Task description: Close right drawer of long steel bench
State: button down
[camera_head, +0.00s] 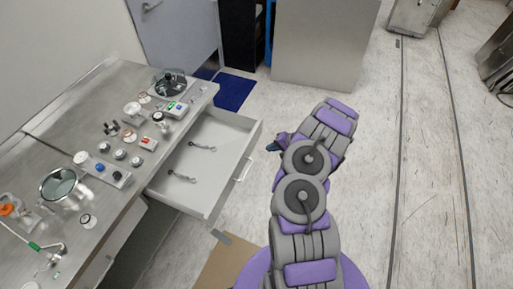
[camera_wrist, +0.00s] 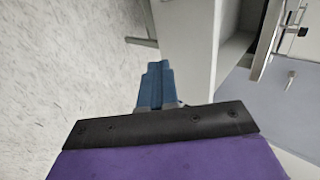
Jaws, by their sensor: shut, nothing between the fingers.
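The right drawer (camera_head: 222,135) of the long steel bench (camera_head: 130,85) is pulled well out, with two small dark tools lying inside it. Its front carries a bar handle (camera_head: 243,170). My gripper (camera_head: 274,146) is to the right of the drawer front, near its far end and apart from the handle in the head view. In the wrist view, the closed blue fingers (camera_wrist: 155,84) point toward the pale drawer front (camera_wrist: 185,38), and the handle (camera_wrist: 142,41) shows to the upper left. The fingers are shut and empty. Whether they touch the drawer is unclear.
The bench top holds valves, gauges and round glass-topped fittings (camera_head: 62,184). A grey door (camera_head: 178,35) and a blue mat (camera_head: 232,92) are beyond the drawer. A large steel cabinet (camera_head: 322,45) stands at the back. The floor (camera_head: 375,150) to the right is clear.

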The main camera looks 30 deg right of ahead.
aim_at(252, 147)
jog(key=shift+w+a+f+b, duration=0.2)
jog(key=shift+w+a+f, duration=0.45)
jog(key=shift+w, duration=0.3)
jog(key=shift+w+a+f+b, duration=0.2)
jog(key=shift+w+a+f, duration=0.25)
jog(key=shift+w+a, duration=0.45)
jog(key=shift+w+a+f+b, duration=0.2)
jog(key=shift+w+a+f, duration=0.4)
jog(key=shift+w, duration=0.45)
jog(key=shift+w+d, duration=0.1)
jog(key=shift+d, duration=0.05)
